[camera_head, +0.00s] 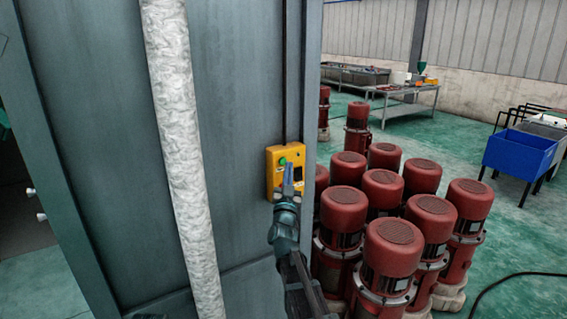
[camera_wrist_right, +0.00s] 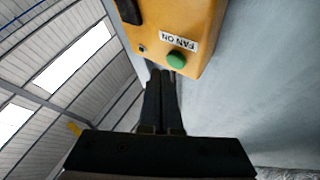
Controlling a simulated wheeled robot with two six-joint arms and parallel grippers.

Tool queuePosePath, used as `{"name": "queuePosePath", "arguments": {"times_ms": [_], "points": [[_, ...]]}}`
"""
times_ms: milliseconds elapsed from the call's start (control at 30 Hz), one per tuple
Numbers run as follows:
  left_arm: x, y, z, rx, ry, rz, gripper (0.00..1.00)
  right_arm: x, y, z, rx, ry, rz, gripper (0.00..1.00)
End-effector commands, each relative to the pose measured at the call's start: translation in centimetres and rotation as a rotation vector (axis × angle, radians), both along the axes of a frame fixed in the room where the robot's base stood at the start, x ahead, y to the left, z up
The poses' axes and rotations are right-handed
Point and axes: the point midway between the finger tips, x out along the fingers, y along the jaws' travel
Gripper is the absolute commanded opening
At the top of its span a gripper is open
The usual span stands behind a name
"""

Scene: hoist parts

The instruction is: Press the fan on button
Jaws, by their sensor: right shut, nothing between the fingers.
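A yellow control box (camera_head: 272,170) is fixed to the grey-green panel (camera_head: 235,100) in the head view, near its right edge. A green button (camera_head: 283,161) sits on the upper part of the box. In the right wrist view the box (camera_wrist_right: 190,18) shows a "FAN ON" label (camera_wrist_right: 174,41) beside the green button (camera_wrist_right: 176,60). My right gripper (camera_head: 288,172) is shut and empty in front of the box. In the wrist view its fingertips (camera_wrist_right: 162,73) appear close beside the button; I cannot tell whether they touch it. My left gripper is not in view.
A pale wrapped pipe (camera_head: 182,140) runs down the panel left of the box. Several red motors (camera_head: 393,235) stand on the green floor to the right. A blue bin (camera_head: 518,155) and a metal table (camera_head: 405,100) are farther off.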

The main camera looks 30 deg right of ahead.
Motion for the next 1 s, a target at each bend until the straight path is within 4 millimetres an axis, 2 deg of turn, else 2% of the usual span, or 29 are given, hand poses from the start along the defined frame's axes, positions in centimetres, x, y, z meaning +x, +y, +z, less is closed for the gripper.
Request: {"name": "queuePosePath", "arguments": {"times_ms": [1000], "points": [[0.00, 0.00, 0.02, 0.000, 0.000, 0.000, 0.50, 0.87, 0.08, 0.03, 0.000, 0.000, 0.000, 0.00]]}}
